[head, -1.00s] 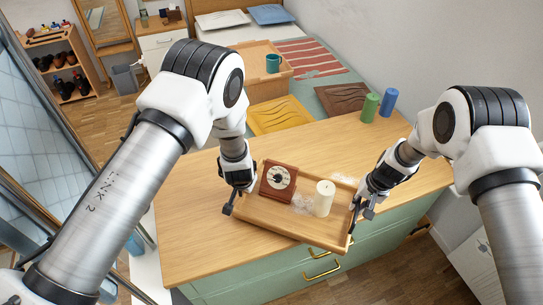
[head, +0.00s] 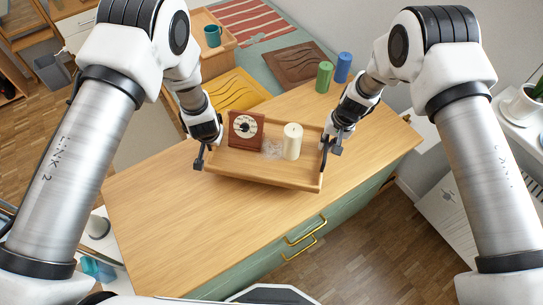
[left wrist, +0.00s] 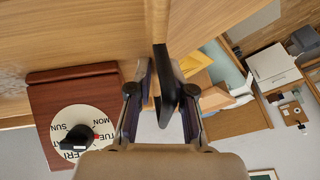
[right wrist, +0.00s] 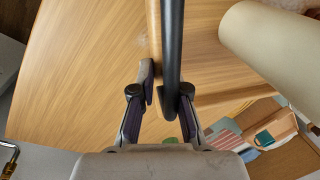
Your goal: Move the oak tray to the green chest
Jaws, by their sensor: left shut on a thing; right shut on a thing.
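The oak tray (head: 262,180) is a shallow wooden tray with dark end handles. It carries a brown day clock (head: 246,130), a cream candle (head: 292,141) and a clear crumpled item (head: 271,149). It is over the wooden top of the green chest (head: 262,265); I cannot tell whether it touches. My left gripper (head: 200,163) is shut on the tray's left end, where the left wrist view shows its handle (left wrist: 172,85). My right gripper (head: 328,150) is shut on the right end; the right wrist view shows that handle (right wrist: 172,60).
A green cylinder (head: 324,77) and a blue cylinder (head: 343,67) stand behind the tray near the chest's back edge. A yellow mat (head: 236,94) and a brown mat (head: 296,63) lie beyond. The chest top is clear at the front left.

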